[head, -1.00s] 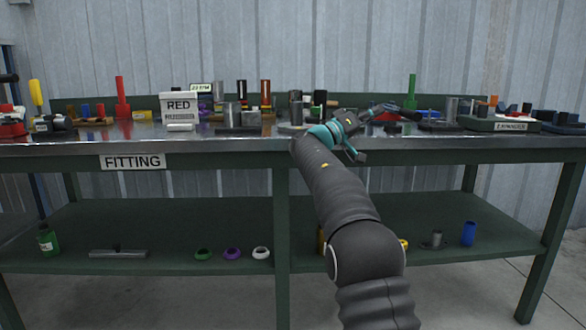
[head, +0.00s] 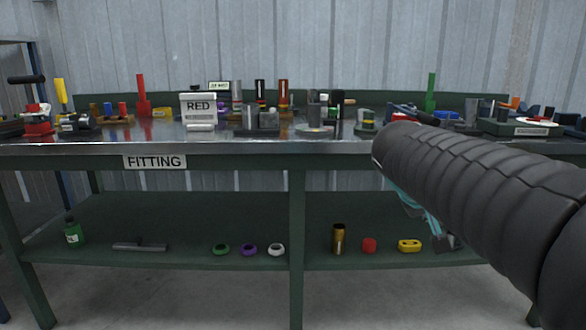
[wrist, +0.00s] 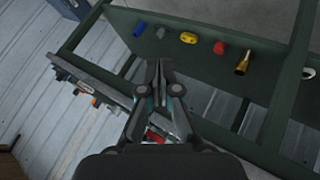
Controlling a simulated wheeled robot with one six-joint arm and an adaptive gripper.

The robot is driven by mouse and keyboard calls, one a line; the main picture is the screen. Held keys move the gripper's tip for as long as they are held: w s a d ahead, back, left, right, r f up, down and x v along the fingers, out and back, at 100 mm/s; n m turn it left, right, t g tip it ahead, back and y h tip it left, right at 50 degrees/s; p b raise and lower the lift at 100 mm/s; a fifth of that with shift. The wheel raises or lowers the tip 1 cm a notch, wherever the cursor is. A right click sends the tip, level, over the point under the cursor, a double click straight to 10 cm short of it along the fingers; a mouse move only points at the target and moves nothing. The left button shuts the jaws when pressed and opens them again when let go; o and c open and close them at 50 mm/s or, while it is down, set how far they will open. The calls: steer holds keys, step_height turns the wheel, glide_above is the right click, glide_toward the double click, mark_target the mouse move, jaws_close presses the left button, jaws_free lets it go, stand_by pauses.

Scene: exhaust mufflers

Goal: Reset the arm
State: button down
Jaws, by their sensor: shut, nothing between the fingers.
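My gripper (wrist: 158,84) shows in the wrist view with its fingers closed together and nothing between them. It hangs in the air in front of the bench, clear of the parts. In the head view my dark sleeved arm comes in from the right and hides most of the gripper; only a teal part and a dark end show below it. The arm also covers part of the bench's right side.
Floor in front is clear.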

steer(key=s+a+f+y, duration=0.2)
steer(key=s+a+f, duration=0.1)
steer(key=s, duration=0.3)
steer(key=s+a+f+y+p, duration=0.1)
steer(key=s+a+f+y, duration=0.1)
steer(key=s+a+f, duration=0.2)
steer(key=s+a+f+n+y+p, duration=0.1)
steer(key=s+a+f+y, duration=0.1)
steer(key=s+f, duration=0.3)
steer(key=s+a, duration=0.1)
steer(key=s, duration=0.3)
steer(key=shift+a+f+y, duration=0.3)
steer(key=shift+y, duration=0.1)
steer(key=shift+s, duration=0.1)
